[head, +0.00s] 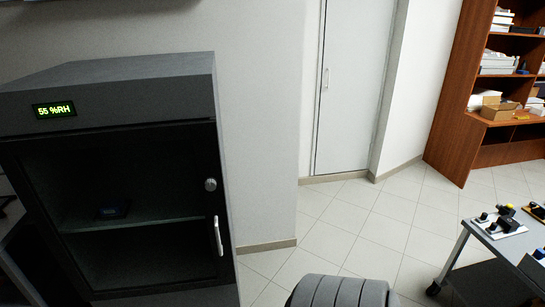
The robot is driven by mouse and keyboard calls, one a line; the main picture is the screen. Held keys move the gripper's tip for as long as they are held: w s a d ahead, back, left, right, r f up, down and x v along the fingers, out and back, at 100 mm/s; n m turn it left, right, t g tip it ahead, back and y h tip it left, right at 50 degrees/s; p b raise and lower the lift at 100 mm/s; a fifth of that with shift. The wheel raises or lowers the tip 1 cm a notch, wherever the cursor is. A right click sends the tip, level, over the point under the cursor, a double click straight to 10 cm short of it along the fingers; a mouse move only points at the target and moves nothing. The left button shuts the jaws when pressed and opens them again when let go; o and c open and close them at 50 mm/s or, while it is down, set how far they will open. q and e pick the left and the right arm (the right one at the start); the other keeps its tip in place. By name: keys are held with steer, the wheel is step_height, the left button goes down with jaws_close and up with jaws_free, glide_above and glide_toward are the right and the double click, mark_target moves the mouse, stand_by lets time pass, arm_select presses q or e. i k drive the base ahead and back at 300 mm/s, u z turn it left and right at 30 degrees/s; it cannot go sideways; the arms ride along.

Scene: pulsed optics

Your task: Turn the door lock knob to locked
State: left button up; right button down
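A grey cabinet (120,78) with a dark glass door (130,190) stands at the left in the head view. The door looks shut. A small round silver lock knob (210,184) sits on the right side of the door frame. Its exact turn position is too small to tell. A pale vertical handle (218,236) is below the knob. Neither of my grippers is in view, and nothing touches the knob.
A lit display (54,110) on the cabinet reads 55 %RH. A rounded grey ribbed object (335,291) is at the bottom edge. A grey table (490,240) with small devices and a wooden shelf (450,110) are at the right. Tiled floor (350,220) between is clear.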

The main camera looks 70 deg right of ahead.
mark_target(210, 183)
steer(key=k, duration=0.45)
steer(key=z, duration=2.1)
steer(key=i, duration=0.1)
steer(key=z, duration=0.45)
